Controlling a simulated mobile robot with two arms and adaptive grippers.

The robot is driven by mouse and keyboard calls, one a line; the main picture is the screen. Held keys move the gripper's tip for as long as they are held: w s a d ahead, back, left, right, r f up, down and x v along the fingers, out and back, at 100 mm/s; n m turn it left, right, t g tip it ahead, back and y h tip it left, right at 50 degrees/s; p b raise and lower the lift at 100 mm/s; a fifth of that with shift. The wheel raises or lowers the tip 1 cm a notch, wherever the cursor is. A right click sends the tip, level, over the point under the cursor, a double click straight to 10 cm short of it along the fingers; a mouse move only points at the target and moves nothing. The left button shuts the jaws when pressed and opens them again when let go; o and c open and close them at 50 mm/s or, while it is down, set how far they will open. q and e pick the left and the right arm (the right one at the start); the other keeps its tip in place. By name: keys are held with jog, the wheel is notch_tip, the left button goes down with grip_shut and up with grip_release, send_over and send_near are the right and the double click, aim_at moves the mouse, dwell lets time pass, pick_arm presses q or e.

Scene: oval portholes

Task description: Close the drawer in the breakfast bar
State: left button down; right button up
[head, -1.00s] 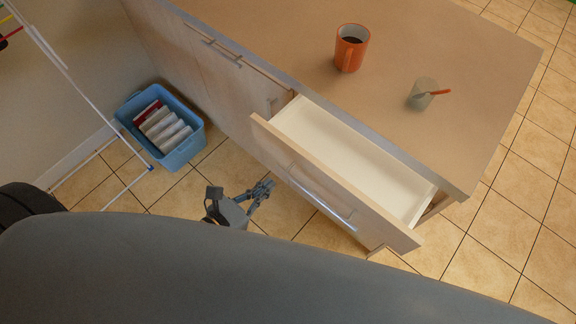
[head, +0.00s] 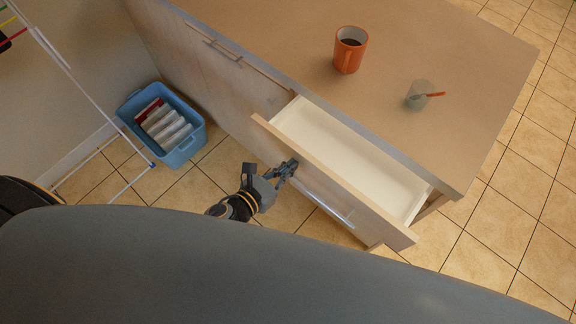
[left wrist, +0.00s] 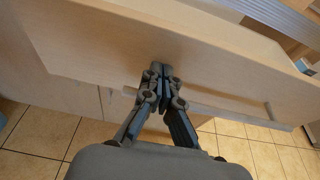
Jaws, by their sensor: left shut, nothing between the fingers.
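The breakfast bar (head: 450,110) has a wooden top and a drawer (head: 355,160) that stands open, with a white, empty inside. The drawer front has a long metal bar handle (head: 322,200). My left gripper (head: 290,166) is shut and empty at the drawer front, by the left end of the handle. In the left wrist view the shut fingertips (left wrist: 161,68) are at the drawer front (left wrist: 190,50), and the handle (left wrist: 230,116) runs behind the fingers to the right. I cannot tell whether the fingertips touch the front. My right gripper is not in view.
An orange mug (head: 350,49) with dark liquid and a small grey cup (head: 418,95) with an orange-handled utensil stand on the bar top. A blue basket (head: 165,125) of packets and a white drying rack (head: 75,90) stand at the left. Tiled floor on the right is clear.

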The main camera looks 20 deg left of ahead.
pick_arm(q)
jog(key=w+d, duration=0.1)
jog(key=w, duration=0.1)
jog(key=w+d+p, duration=0.1)
jog(key=w, duration=0.1)
jog(key=w+d+p, duration=0.1)
jog(key=w, duration=0.1)
jog(key=shift+w+r, duration=0.1)
jog(key=shift+r, duration=0.2)
jog(key=x, duration=0.3)
jog(key=r+x, duration=0.1)
jog(key=x, duration=0.2)
jog(key=r+x, duration=0.1)
jog(key=x, duration=0.2)
jog(key=shift+w+p, duration=0.25)
jog(key=shift+p, duration=0.05)
jog(key=shift+w+d+r, duration=0.1)
jog(key=shift+r, duration=0.05)
jog(key=shift+r, duration=0.1)
jog(key=shift+w, duration=0.1)
